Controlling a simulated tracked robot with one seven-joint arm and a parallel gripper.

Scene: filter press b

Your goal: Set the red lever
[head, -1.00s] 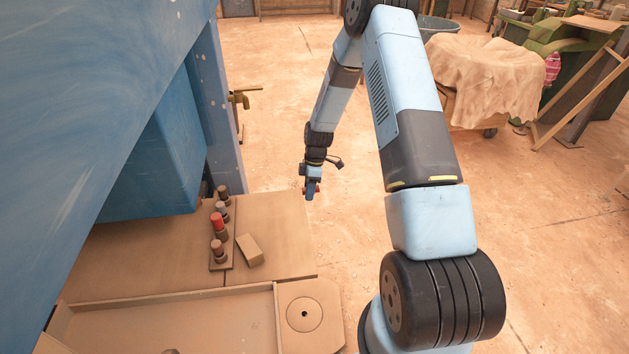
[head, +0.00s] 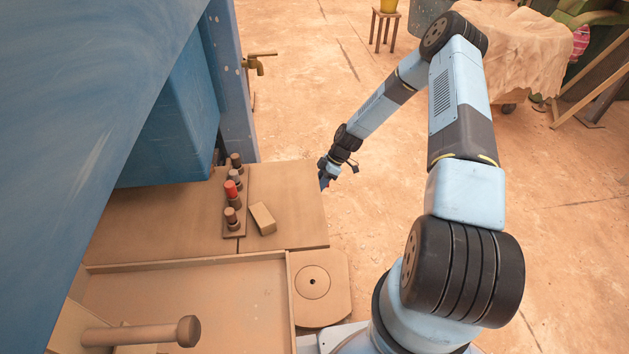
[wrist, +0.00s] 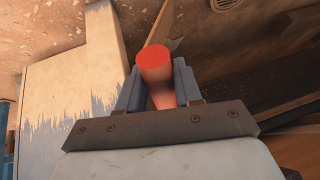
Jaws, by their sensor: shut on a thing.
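My gripper (head: 326,179) is small in the head view, beside the right edge of the brown worktop. In the wrist view my gripper (wrist: 158,90) has its two blue-grey fingers on either side of a red cylinder (wrist: 154,62), which looks like the red lever's handle. The fingers are shut on it and its rounded end sticks out beyond them. The handle's lower part and mounting are hidden. In the head view a separate red-capped post (head: 231,190) stands in a row of capped posts on the worktop, apart from my gripper.
A loose brown block (head: 262,218) lies on the worktop (head: 287,200) right of the posts. A shallow tray (head: 190,293) and a round-knobbed handle (head: 140,334) are nearer. The blue press (head: 150,110) rises at left. The floor (head: 400,180) to the right is open.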

